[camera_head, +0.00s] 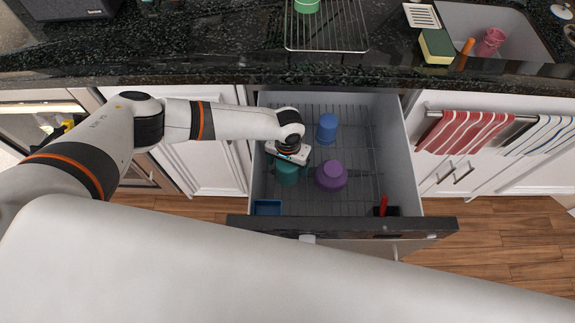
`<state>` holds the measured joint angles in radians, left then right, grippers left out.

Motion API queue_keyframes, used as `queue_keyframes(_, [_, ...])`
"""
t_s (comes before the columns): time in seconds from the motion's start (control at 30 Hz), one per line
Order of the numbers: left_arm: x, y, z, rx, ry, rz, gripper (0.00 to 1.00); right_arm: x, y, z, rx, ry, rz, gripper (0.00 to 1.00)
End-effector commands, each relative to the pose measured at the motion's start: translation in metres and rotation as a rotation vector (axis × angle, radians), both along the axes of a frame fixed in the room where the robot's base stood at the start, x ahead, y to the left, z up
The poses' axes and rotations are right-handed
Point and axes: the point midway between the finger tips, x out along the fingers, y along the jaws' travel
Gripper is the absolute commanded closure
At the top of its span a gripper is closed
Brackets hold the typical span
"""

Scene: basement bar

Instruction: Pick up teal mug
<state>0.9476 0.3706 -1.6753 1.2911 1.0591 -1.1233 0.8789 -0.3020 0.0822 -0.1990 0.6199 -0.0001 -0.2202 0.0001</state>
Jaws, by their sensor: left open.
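The teal mug (287,175) stands in the open drawer (411,185), on its wire rack, left of the middle. My left gripper (292,160) is directly over the mug and hides part of its top. Its jaws are open; the fingertips are too small and covered to tell whether they touch the mug. My right gripper does not show.
A purple bowl-like item (331,176) sits close to the right of the mug. A blue cup (327,128) stands behind, and a blue tray (267,207) lies at the front left. A red-handled item (383,206) is at the front right. The dark countertop (215,62) rises behind the drawer.

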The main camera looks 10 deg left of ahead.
Motion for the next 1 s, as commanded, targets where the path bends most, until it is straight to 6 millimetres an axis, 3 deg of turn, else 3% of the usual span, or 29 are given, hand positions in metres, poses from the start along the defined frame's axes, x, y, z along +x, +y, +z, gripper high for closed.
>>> queue_keyframes(0.17, [0.0,0.0,-0.02,0.001,0.0,0.0,0.15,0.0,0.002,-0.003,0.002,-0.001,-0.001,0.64])
queue_keyframes(0.43, [0.0,0.0,-0.022,0.0,0.0,0.0,0.17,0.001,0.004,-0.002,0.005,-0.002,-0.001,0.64])
queue_keyframes(0.77, [0.0,0.0,-0.021,0.0,-0.001,0.0,0.71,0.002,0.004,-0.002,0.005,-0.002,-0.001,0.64])
queue_keyframes(1.0, [0.001,0.0,-0.019,-0.001,-0.002,0.0,0.71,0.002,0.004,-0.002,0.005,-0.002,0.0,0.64])
